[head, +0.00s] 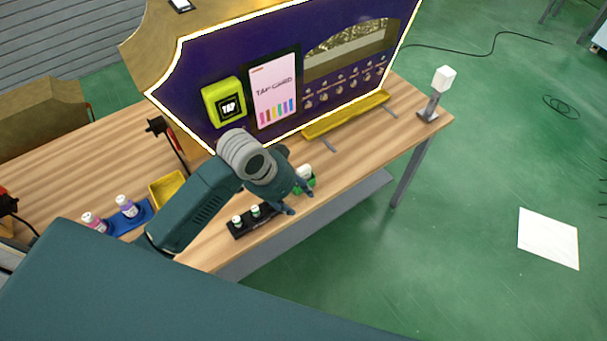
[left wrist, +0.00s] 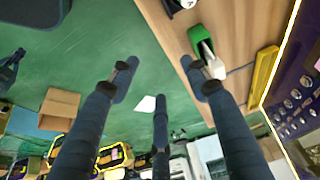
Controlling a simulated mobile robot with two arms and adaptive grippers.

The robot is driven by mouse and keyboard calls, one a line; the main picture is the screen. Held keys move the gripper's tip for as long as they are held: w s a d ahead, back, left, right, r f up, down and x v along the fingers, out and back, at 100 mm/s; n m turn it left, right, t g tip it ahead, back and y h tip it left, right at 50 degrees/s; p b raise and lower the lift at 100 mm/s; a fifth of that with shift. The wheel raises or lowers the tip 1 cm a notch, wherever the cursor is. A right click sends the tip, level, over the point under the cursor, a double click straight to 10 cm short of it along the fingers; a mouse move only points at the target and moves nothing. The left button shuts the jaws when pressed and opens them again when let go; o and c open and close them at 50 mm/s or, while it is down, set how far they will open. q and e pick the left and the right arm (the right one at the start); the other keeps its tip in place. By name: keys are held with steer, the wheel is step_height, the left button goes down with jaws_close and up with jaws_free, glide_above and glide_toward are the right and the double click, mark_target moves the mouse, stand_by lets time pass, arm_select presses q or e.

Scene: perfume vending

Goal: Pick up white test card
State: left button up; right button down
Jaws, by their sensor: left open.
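A small white piece, apparently the white test card (head: 304,171), stands in a green holder (head: 309,183) near the table's front edge. The left wrist view shows the white card (left wrist: 214,67) tilted beside the green holder (left wrist: 200,40), partly hidden by a finger. My left gripper (head: 296,198) is open and empty, with its fingers spread, just in front of the holder. In the left wrist view the gripper (left wrist: 160,82) has the card by its right finger, not between the fingers. Whether that finger touches it, I cannot tell. My right gripper is not in view.
A black rack (head: 248,226) with small white-capped vials stands left of the gripper. Behind is the purple vending panel (head: 228,65) with a yellow tray (head: 345,117). A white block on a stand (head: 443,79) is at the table's right end. A white sheet (head: 548,238) lies on the floor.

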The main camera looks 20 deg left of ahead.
arm_select(q)
glide_toward(302, 170)
steer(key=f, duration=0.1)
steer(key=shift+m, duration=0.3)
steer(key=x, duration=0.5)
steer(key=shift+w+f+p, duration=0.2)
steer(key=shift+p, duration=0.1)
steer(key=x, duration=0.1)
steer(key=p+x, duration=0.1)
steer(key=x, duration=0.3)
steer(key=shift+s+d+r, duration=0.1)
steer(key=shift+d, duration=0.2)
steer(key=shift+f, duration=0.25)
jaws_close()
